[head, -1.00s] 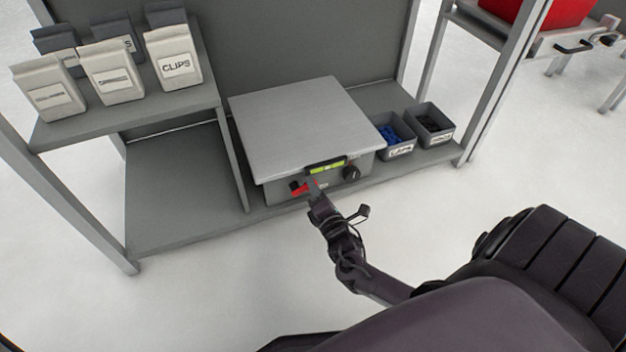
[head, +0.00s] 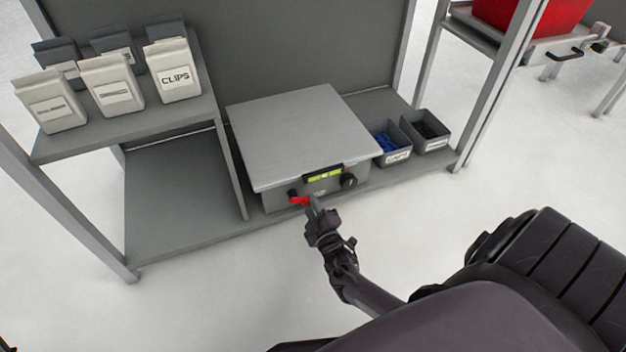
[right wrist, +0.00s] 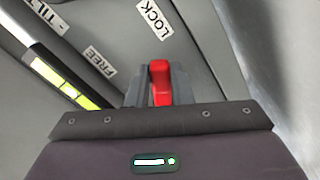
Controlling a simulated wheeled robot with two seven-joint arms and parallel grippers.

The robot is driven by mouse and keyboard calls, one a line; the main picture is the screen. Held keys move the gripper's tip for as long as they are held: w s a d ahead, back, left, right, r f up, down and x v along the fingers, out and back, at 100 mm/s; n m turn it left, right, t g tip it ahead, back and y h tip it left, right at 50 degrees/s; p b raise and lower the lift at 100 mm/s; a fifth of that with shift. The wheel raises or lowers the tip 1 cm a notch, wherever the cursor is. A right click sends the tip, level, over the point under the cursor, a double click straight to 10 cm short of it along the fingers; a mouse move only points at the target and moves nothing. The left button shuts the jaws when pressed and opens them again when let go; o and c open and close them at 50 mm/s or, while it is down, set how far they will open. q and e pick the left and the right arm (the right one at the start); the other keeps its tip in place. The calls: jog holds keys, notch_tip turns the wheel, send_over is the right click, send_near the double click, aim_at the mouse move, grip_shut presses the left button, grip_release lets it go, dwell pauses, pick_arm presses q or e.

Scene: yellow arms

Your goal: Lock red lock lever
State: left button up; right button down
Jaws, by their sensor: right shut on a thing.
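The red lock lever (head: 299,201) is on the front face of a grey box with a flat metal top (head: 300,130), at its lower left. My right gripper (head: 313,203) reaches up to the lever from the front and is shut on it. In the right wrist view the lever (right wrist: 160,80) stands between the two grey fingers of the gripper (right wrist: 155,88). The LOCK label (right wrist: 154,20) lies above the lever there, and the FREE label (right wrist: 101,61) to its left. My left gripper is in neither view.
A yellow-green level (head: 325,175) and a black knob (head: 348,181) are on the box front, right of the lever. Two small bins (head: 392,157) stand right of the box. Several labelled bags (head: 113,85) stand on the left shelf. The floor in front is clear.

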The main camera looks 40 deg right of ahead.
jog(key=shift+w+a+f+m, duration=0.15)
jog(key=shift+f+m, duration=0.1)
jog(key=shift+m, duration=0.45)
jog(key=shift+a+f+m, duration=0.1)
jog(key=shift+f+m, duration=0.1)
jog(key=shift+m, duration=0.5)
jog(key=c, duration=1.3)
grip_release()
jog(key=shift+a, duration=0.1)
jog(key=shift+f, duration=0.1)
